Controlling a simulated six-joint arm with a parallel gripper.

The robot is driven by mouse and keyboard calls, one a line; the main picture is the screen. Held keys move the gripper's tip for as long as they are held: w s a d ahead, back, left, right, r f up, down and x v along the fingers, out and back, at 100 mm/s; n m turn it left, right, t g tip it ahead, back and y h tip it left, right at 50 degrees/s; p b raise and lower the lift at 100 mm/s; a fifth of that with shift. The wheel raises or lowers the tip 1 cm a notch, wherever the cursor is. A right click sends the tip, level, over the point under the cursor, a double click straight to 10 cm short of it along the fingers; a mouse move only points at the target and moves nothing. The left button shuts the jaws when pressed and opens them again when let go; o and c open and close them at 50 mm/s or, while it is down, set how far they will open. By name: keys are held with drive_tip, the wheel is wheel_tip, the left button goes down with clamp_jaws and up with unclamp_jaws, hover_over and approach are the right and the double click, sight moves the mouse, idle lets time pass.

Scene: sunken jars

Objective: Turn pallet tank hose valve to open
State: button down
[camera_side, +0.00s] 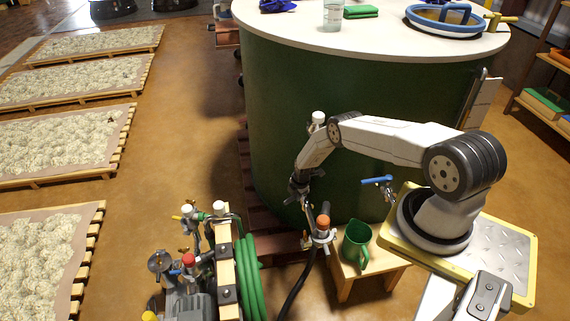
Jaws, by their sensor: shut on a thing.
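The large green round tank (330,110) stands on a reddish pallet and fills the middle of the view. A hose valve (318,238) with an orange knob (323,221) sits low in front of the tank, and a dark hose (297,281) runs down from it. My gripper (304,206) points down from the white arm, just left of the orange knob. It is shut on part of the hose valve, seemingly its handle. The fingers and the fittings overlap, so the handle's exact angle is hard to make out.
A tap with a blue handle (377,181) is on the tank to the right. A green jug (356,246) stands on a small wooden stool (391,268). A pump with fittings (190,280) and a coiled green hose (250,279) are at the lower left. Filled pallets line the left.

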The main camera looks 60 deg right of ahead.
drive_tip(key=shift+s+n+y, duration=0.2)
drive_tip(key=shift+s+n, duration=0.3)
drive_tip(key=shift+n, duration=0.6)
drive_tip(key=shift+s+n+y, duration=0.2)
drive_tip(key=shift+s+n, duration=0.3)
drive_tip(key=shift+n, duration=0.6)
drive_tip(key=shift+s+n+y, duration=0.2)
drive_tip(key=shift+s+n, duration=0.3)
drive_tip(key=shift+n, duration=0.6)
drive_tip(key=shift+c, duration=2.3)
unclamp_jaws()
drive_tip(key=shift+w+m, duration=0.2)
drive_tip(key=shift+m, duration=0.1)
